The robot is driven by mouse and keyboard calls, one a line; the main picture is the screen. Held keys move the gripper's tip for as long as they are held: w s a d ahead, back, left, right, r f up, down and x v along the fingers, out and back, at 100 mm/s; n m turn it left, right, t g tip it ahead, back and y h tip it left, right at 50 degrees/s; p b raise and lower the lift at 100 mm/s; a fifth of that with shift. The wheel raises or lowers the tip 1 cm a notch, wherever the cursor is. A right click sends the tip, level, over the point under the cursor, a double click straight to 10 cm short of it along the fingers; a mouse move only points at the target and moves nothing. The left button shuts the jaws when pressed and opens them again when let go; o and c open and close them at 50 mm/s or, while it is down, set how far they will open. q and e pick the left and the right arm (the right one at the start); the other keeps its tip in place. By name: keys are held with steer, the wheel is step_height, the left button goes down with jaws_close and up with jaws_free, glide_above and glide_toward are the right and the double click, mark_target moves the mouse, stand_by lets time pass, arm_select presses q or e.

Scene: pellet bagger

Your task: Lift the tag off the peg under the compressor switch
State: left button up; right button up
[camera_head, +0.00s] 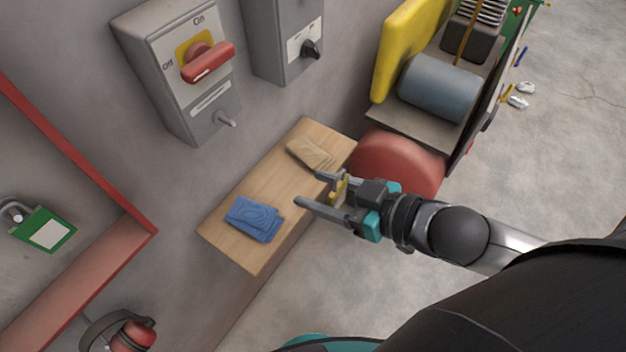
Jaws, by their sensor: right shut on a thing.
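A grey switch box (178,65) with a red rotary handle (208,62) on a yellow plate, marked On and Off, is on the wall at upper left. A short peg (226,119) sticks out at its lower end, with nothing visible hanging on it. My right gripper (311,189) is over the right edge of the wooden shelf, well away from the peg. It is shut on a small yellowish piece (339,189), mostly hidden by the fingers; I cannot tell if it is the tag. My left gripper is out of view.
The wooden shelf (222,233) holds blue cloths (253,218) and tan folded pieces (311,153). A second switch box (285,40) has a black knob. A compressor with a red tank (400,158) stands right.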

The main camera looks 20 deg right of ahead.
mark_target(338, 206)
steer(key=shift+s+d+p, duration=0.65)
steer(key=shift+s, duration=0.25)
steer(key=shift+s+d+p, duration=0.6)
steer(key=shift+s+p, duration=0.1)
steer(key=shift+s, duration=0.15)
steer(key=shift+s+d+p, duration=0.65)
steer(key=shift+s, duration=0.25)
